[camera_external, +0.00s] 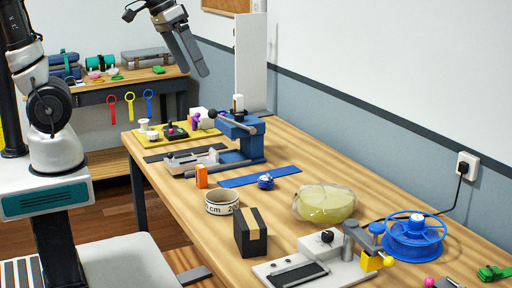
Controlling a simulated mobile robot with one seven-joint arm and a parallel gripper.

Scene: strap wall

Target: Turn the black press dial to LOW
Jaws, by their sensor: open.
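A small black dial (327,237) sits on a white-and-grey press (281,264) at the front of the table. Its setting and any LOW mark are too small to read. The press has a dark pad on its base, a grey post and a yellow end piece. My gripper (203,72) is at the top of the external view, pointing down, open and empty. It is well away from the press, towards the far end of the table.
On the table (190,228), a black box (250,233), a tape roll (222,201), a clear yellowish bowl (325,203) and a blue spool (413,237) stand near the press. A blue clamp device (240,137) and a white upright panel (250,62) stand farther back.

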